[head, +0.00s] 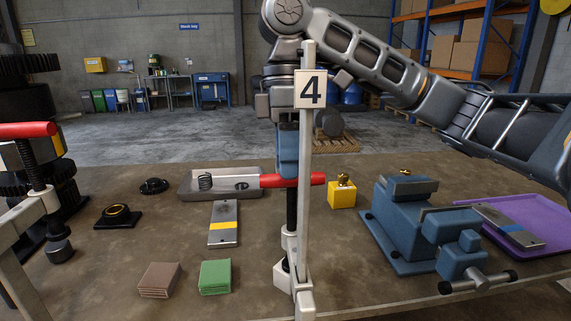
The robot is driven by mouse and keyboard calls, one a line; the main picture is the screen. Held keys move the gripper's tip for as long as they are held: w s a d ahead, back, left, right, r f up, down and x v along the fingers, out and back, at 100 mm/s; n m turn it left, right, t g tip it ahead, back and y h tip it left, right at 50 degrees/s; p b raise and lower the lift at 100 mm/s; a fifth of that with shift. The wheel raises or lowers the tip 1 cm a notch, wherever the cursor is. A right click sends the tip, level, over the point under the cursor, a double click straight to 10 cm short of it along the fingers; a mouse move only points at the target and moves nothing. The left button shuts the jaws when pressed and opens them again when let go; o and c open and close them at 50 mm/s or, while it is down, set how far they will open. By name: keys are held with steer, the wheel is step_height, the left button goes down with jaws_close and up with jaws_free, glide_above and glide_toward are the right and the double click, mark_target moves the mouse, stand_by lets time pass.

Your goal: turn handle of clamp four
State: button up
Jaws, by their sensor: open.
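Clamp four has a white upright (304,220) with a "4" sign (311,90) near its top. Its red handle (314,179) lies roughly level across a black threaded spindle (291,208). My arm reaches in from the upper right, and my gripper (287,174) points down behind the upright. Its blue fingers are open and come down to the middle of the red handle. The upright and sign partly cover the gripper, so I cannot tell whether the fingers touch the handle.
Another red-handled clamp (27,130) stands at the far left beside stacked dark gears. A blue vise (408,225) and purple tray (510,210) stand right. A grey tray (190,184), brown pads (158,280) and green pads (215,277) lie left. A yellow block (341,195) sits behind.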

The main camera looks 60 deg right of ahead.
steer(key=shift+s+a+f, duration=0.1)
steer(key=shift+a+f, duration=0.05)
steer(key=shift+f, duration=0.65)
steer(key=shift+c, duration=0.4)
jaws_close()
